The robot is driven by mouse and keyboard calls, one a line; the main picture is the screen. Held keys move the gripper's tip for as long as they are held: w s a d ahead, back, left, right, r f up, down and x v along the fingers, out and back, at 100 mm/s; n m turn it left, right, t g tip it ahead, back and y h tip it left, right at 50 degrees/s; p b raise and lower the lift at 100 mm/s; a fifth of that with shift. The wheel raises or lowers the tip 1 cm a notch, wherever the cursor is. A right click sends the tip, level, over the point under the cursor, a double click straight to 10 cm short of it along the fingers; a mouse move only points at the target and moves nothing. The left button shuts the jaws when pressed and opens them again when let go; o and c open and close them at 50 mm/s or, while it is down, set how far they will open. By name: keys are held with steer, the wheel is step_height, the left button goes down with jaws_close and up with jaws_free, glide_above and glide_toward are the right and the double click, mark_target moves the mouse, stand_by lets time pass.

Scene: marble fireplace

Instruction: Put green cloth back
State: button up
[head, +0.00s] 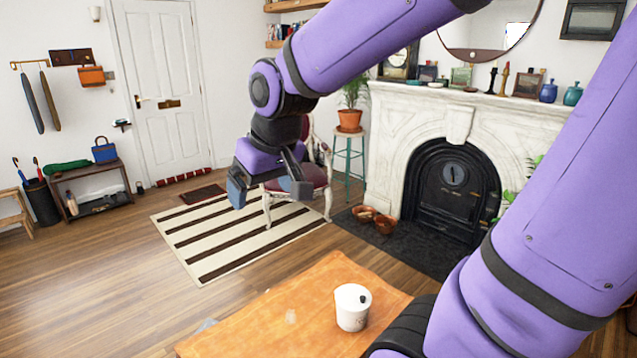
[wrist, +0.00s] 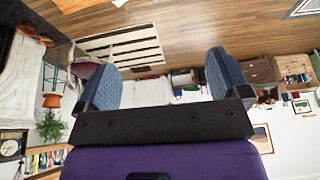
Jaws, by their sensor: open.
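A green cloth (head: 67,167) lies in a low bundle on top of the dark wooden bench (head: 90,175) by the left wall in the head view. A blue bag (head: 104,150) stands beside it on the bench. My gripper (head: 269,188) hangs in the air in front of the upholstered chair, far to the right of the bench. In the wrist view its two blue-padded fingers (wrist: 161,80) are wide apart with nothing held between them. I cannot make out the cloth in the wrist view.
A wooden table (head: 270,318) with a white canister (head: 352,307) stands close in front. A chair (head: 312,180), plant stool (head: 348,150) and fireplace (head: 452,185) are to the right. A dark umbrella bin (head: 42,203) stands left of the bench.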

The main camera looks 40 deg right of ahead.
steer(key=s+d+r+t, duration=0.1)
steer(key=s+r, duration=0.3)
steer(key=s, duration=0.8)
steer(key=shift+d+r, duration=0.15)
stand_by(0.6)
